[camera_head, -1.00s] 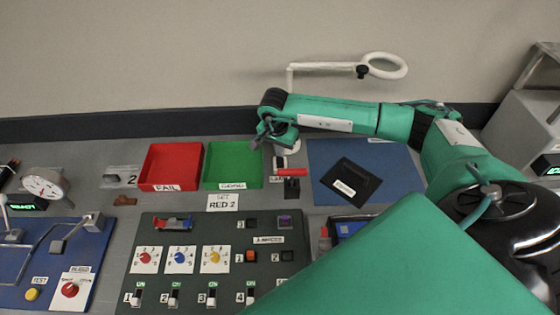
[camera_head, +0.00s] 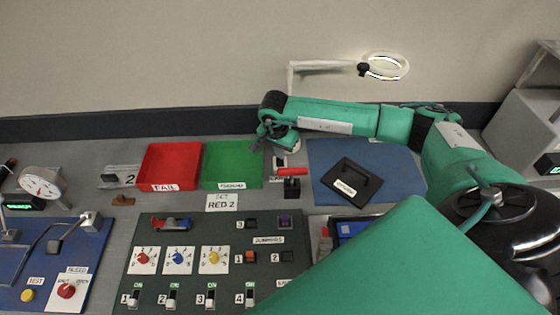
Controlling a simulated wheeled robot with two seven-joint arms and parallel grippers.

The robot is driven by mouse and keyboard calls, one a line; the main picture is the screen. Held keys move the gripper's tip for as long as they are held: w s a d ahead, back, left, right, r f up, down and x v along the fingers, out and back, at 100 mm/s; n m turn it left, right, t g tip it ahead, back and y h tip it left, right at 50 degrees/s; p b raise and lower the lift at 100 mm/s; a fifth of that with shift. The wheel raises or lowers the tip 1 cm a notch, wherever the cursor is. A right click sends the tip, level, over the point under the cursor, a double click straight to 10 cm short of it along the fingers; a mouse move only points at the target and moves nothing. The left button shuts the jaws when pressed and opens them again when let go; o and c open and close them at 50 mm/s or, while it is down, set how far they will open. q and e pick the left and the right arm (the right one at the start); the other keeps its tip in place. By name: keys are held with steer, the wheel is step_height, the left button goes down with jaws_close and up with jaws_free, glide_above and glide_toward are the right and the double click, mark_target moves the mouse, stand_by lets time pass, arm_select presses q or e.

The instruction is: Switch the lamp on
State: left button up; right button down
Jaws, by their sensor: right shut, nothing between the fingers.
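The lamp is a white ring (camera_head: 400,72) on a white arm (camera_head: 325,66) at the back wall; its ring glows bright white. A small switch (camera_head: 280,162) with a partly hidden label sits on the table beside the green tray. My right gripper (camera_head: 268,142) is shut and empty, just above and behind this switch; I cannot tell whether it touches it. My left gripper is out of view.
A red tray (camera_head: 170,166) and a green tray (camera_head: 226,166) stand left of the switch. A red-handled lever (camera_head: 292,172) is just in front of it. A blue mat (camera_head: 325,160) with a black handled plate (camera_head: 350,181) lies to the right. A dark control panel (camera_head: 190,222) is nearer.

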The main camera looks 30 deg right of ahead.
step_height(320, 180, up, 7)
steer(key=p, duration=0.3)
stand_by(0.6)
steer(key=shift+f, duration=0.1)
stand_by(0.3)
